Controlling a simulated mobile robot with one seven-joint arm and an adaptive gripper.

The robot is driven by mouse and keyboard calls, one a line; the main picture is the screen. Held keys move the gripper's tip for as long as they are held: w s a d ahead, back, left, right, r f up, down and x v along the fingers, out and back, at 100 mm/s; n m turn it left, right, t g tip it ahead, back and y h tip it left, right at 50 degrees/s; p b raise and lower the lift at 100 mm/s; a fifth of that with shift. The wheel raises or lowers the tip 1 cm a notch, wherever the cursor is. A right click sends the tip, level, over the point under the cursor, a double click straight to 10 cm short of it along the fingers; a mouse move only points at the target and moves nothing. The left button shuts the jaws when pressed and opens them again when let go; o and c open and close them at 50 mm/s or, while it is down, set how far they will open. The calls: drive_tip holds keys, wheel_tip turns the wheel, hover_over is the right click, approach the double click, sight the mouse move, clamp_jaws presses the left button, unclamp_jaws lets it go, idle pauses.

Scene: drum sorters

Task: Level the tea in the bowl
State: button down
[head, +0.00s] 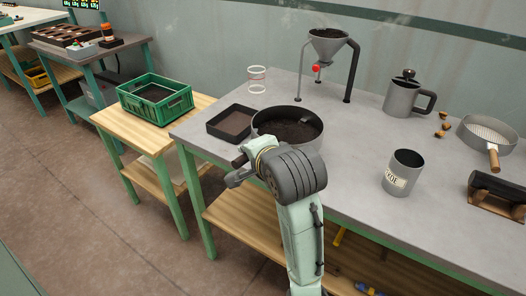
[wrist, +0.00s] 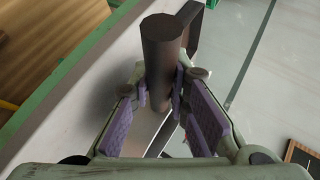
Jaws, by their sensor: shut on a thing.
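A round dark metal bowl (head: 260,140) stands near the front left edge of the grey table. Dark loose tea (head: 288,130) lies in it, and a grey piece (head: 306,121) shows at its far right side. My gripper (head: 238,177) is at the table's front edge, left of and in front of the bowl, with my arm hiding part of the bowl's front. In the wrist view my gripper (wrist: 164,95) is shut on the dark cylindrical handle (wrist: 162,50) of a tool. The tool's working end is mostly hidden behind the fingers.
A shallow dark tray (head: 232,122) lies left of the bowl. A funnel on a stand (head: 328,45) is behind it. A grey can (head: 403,172), a lidded mug (head: 403,97) and a sieve (head: 488,135) are to the right. A green crate (head: 155,97) stands on the wooden side table.

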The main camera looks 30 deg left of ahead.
drive_tip(key=shift+s+a+r, duration=0.15)
drive_tip(key=shift+s+a, duration=0.15)
drive_tip(key=shift+s, duration=0.05)
drive_tip(key=shift+r, duration=0.2)
drive_tip(key=r+p, duration=0.3)
drive_tip(key=p, duration=0.2)
drive_tip(key=shift+s+a+r, duration=0.15)
drive_tip(key=shift+s+r, duration=0.05)
drive_tip(key=shift+r, duration=0.2)
drive_tip(key=shift+f, duration=0.1)
drive_tip(key=shift+w, duration=0.1)
drive_tip(key=shift+s, duration=0.2)
drive_tip(key=shift+w, duration=0.15)
